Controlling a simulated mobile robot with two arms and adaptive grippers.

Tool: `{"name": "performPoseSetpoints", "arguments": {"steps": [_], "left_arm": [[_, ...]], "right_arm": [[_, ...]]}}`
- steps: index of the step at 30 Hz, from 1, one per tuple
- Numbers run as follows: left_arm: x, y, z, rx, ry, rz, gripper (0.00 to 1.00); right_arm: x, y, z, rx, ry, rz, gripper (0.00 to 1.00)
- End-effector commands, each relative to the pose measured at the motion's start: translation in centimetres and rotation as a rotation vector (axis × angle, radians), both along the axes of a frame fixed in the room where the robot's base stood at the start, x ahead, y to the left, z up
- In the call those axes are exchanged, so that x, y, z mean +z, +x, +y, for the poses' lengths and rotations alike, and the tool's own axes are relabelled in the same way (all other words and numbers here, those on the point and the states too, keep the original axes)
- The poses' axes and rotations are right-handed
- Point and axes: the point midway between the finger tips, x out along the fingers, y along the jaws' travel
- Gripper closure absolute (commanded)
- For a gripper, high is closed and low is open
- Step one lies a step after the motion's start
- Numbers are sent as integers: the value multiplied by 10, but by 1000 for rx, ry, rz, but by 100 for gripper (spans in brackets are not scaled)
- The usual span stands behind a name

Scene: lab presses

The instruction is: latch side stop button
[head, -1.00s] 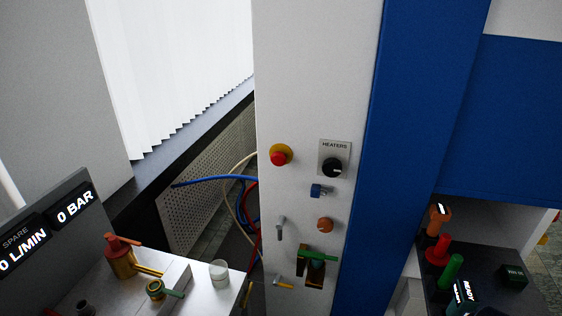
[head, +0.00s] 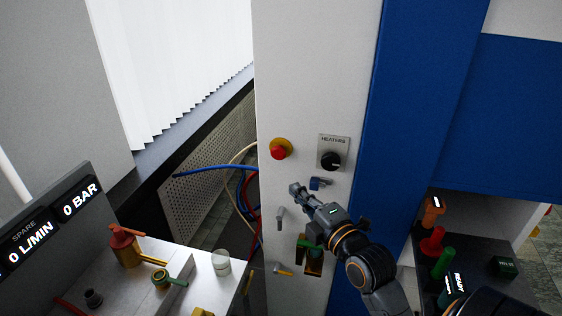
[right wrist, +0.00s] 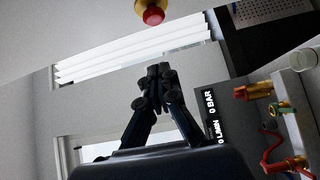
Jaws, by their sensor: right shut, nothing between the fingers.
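The side stop button is a red mushroom head (head: 278,153) on a yellow collar, on the white side panel (head: 310,60) of the press. It also shows at the top of the right wrist view (right wrist: 153,15). My right gripper (head: 294,188) is shut and empty, below and slightly right of the button in the head view, apart from it. In the right wrist view its closed fingertips (right wrist: 159,69) point up toward the button, with a gap between. Whether the button is pressed in cannot be told. My left gripper is not in view.
A grey lever (head: 280,218) and a yellow-handled valve (head: 283,269) are lower on the panel. Blue and red hoses (head: 215,174) hang to the left. A bench with valves (head: 190,265) stands lower left.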

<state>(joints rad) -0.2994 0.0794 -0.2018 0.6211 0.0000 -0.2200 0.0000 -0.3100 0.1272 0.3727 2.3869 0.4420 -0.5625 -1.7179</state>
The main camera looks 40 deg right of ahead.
Motion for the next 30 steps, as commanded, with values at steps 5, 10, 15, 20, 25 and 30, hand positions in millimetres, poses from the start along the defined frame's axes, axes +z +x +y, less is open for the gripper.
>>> {"name": "performPoseSetpoints", "arguments": {"steps": [5, 10, 15, 20, 25, 30], "left_arm": [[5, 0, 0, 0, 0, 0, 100], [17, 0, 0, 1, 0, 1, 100], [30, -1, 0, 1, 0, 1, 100], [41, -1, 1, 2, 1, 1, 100], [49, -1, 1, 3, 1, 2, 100], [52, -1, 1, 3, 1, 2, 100]], "right_arm": [[1, 10, -1, -1, 3, -1, 100], [4, 37, -3, 0, 6, -3, 100], [4, 72, -6, 0, 7, -2, 100], [3, 102, -9, 0, 6, -2, 100], [1, 117, -28, -1, 2, 1, 100], [0, 124, -37, 1, 3, 1, 100]]}}
